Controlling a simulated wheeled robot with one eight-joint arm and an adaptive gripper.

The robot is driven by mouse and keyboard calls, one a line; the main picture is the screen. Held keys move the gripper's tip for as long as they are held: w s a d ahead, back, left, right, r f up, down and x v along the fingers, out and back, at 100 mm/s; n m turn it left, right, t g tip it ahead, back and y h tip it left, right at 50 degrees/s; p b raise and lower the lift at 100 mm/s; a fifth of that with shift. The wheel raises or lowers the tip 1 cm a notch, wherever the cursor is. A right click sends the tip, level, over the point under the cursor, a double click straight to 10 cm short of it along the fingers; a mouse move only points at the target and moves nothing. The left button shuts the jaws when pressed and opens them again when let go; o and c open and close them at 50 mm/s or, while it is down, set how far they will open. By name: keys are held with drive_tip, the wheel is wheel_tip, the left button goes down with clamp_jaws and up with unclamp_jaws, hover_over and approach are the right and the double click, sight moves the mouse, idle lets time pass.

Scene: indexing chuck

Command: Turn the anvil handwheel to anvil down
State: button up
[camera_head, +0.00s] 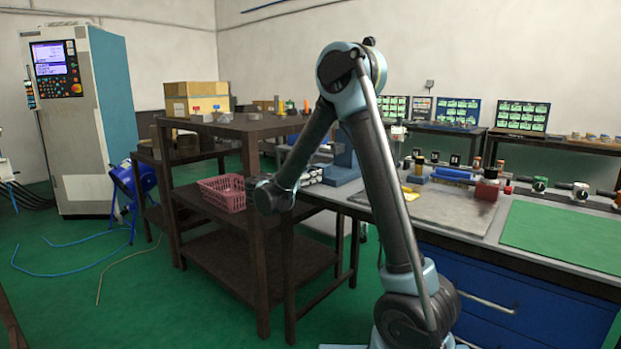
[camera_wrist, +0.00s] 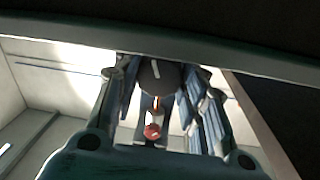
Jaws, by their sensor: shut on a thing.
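In the wrist view my gripper (camera_wrist: 159,80) has a finger on each side of a dark round part with a white line on it, which I take for the anvil handwheel (camera_wrist: 157,75). The fingers are shut on it. The white line stands nearly upright, slightly tilted. Below it in the picture, between the fingers, is a small red and white part (camera_wrist: 152,131). In the head view a blue machine (camera_head: 343,170) stands on the bench, partly hidden behind my arm.
A dark shelf rack (camera_head: 255,130) with a pink basket (camera_head: 222,192) stands left of my arm. The bench at right bears a metal plate (camera_head: 450,210), a green mat (camera_head: 560,240) and several tools. A control cabinet (camera_head: 85,120) stands far left. Green floor is open at left.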

drive_tip(key=n, duration=0.4)
drive_tip(key=shift+a+n+t, duration=0.1)
drive_tip(key=shift+n+t, duration=0.2)
drive_tip(key=shift+n, duration=1.8)
drive_tip(key=shift+w, duration=0.1)
drive_tip(key=o, duration=1)
drive_tip(key=shift+o, duration=0.2)
drive_tip(key=shift+f, duration=0.1)
